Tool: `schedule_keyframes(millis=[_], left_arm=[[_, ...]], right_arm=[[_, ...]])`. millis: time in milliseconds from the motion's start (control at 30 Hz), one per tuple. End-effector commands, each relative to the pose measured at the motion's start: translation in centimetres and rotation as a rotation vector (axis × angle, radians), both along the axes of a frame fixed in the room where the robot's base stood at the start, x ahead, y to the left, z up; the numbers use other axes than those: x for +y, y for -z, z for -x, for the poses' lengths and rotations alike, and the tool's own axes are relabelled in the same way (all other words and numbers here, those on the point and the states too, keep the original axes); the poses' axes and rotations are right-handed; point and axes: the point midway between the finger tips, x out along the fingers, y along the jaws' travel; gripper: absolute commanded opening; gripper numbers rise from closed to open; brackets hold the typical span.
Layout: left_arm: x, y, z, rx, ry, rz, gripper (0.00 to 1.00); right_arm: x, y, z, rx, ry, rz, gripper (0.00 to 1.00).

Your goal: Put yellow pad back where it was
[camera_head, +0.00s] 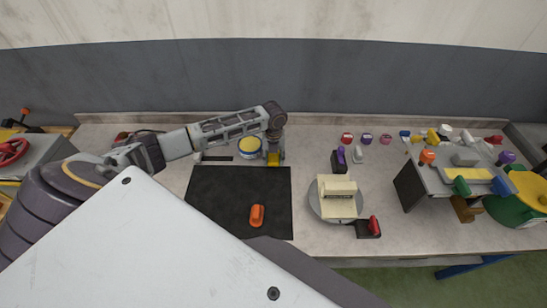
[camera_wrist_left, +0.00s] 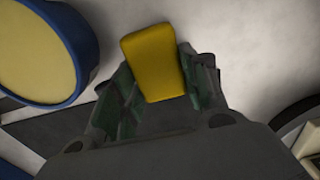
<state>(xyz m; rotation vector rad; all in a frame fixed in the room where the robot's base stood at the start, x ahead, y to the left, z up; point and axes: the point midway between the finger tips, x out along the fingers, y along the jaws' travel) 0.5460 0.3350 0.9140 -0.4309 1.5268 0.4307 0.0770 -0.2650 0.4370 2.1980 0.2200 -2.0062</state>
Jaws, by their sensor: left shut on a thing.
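The yellow pad (camera_wrist_left: 154,62) is a small block between the fingers of my left gripper (camera_wrist_left: 160,88) in the left wrist view. In the head view the left gripper (camera_head: 274,152) points down at the back of the bench, and the yellow pad (camera_head: 273,160) shows at its tips. The gripper is shut on the pad. I cannot tell whether the pad touches the bench top. A round blue-rimmed tin (camera_head: 250,146) with a yellow top stands just left of the gripper. It also shows in the left wrist view (camera_wrist_left: 88,40). My right gripper is not in view.
A black mat (camera_head: 215,205) with an orange piece (camera_head: 257,215) lies in front of the gripper. A round turntable (camera_head: 322,208) holds a cream block (camera_head: 338,188). Small coloured items and a tilted tray stand to the right. Bare bench lies right of the gripper.

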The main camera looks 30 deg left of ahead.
Motion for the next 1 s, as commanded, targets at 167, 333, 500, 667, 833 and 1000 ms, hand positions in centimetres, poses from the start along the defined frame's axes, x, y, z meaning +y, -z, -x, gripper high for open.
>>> schedule_keyframes(millis=[167, 333, 500, 667, 833, 1000], left_arm=[[0.0, 0.1, 0.0, 0.000, 0.000, 0.000, 0.60], [0.0, 0.1, 0.0, 0.000, 0.000, 0.000, 0.65], [0.0, 0.1, 0.0, 0.000, 0.000, 0.000, 0.65], [0.0, -0.3, 0.0, 0.000, 0.000, 0.000, 0.65], [0.1, -1.4, -0.1, -0.001, 0.000, -0.001, 0.65], [0.0, -3.5, -0.1, -0.003, 0.000, -0.001, 0.65]], right_arm=[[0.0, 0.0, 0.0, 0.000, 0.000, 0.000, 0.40], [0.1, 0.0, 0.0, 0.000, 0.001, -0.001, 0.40], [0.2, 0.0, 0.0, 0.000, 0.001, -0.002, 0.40], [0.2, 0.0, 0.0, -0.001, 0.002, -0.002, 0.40], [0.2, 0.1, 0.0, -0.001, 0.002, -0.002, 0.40], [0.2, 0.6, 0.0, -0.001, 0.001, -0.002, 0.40]])
